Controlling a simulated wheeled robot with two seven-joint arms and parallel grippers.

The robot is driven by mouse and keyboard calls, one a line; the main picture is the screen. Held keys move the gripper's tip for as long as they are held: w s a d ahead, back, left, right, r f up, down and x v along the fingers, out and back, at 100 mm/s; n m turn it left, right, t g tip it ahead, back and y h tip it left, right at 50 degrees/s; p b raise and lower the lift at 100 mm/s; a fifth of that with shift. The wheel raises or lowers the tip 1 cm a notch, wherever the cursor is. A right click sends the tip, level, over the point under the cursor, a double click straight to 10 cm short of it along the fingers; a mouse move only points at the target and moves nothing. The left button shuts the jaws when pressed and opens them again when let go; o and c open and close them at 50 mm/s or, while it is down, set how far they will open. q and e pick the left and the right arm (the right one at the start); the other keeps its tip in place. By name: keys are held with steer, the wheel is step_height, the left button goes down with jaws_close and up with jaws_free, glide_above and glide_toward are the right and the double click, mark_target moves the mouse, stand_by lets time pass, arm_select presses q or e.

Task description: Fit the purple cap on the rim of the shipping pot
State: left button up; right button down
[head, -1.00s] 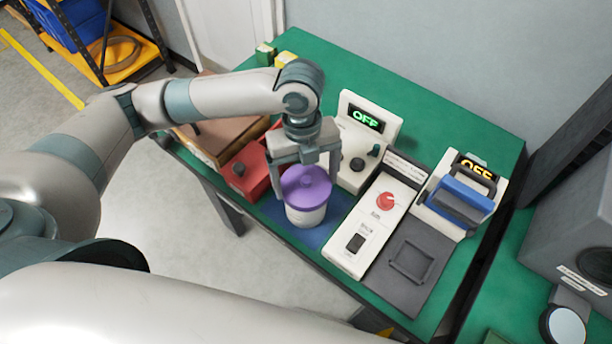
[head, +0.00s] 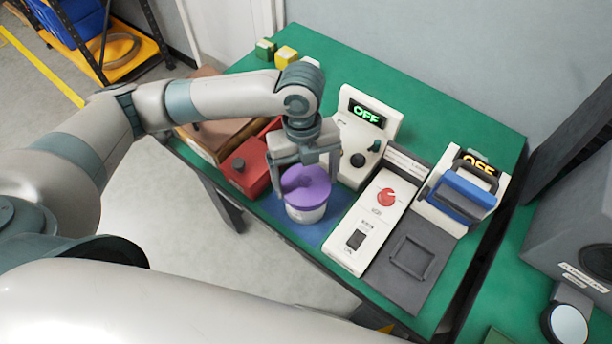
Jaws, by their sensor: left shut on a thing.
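The purple cap (head: 306,188) sits over the top of the white shipping pot (head: 306,215) in the head view. The cap looks about level, but I cannot tell whether it is seated on the rim all round. The pot stands upright on a blue mat (head: 322,232) near the table's front edge. My left gripper (head: 305,172) reaches down from above and behind, its fingers on either side of the cap, and is shut on the cap. My right gripper is not in view.
Red box (head: 246,166) and a brown carton (head: 205,146) stand left of the pot. White devices with OFF displays (head: 366,114) (head: 477,166) and a panel with a red knob (head: 387,197) stand right.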

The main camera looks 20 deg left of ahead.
mark_target(307, 182)
arm_select(q)
steer(key=shift+f, duration=0.55)
steer(key=o, duration=0.9)
steer(key=shift+r, duration=0.1)
step_height(307, 182, up, 7)
steer(key=p, duration=0.7)
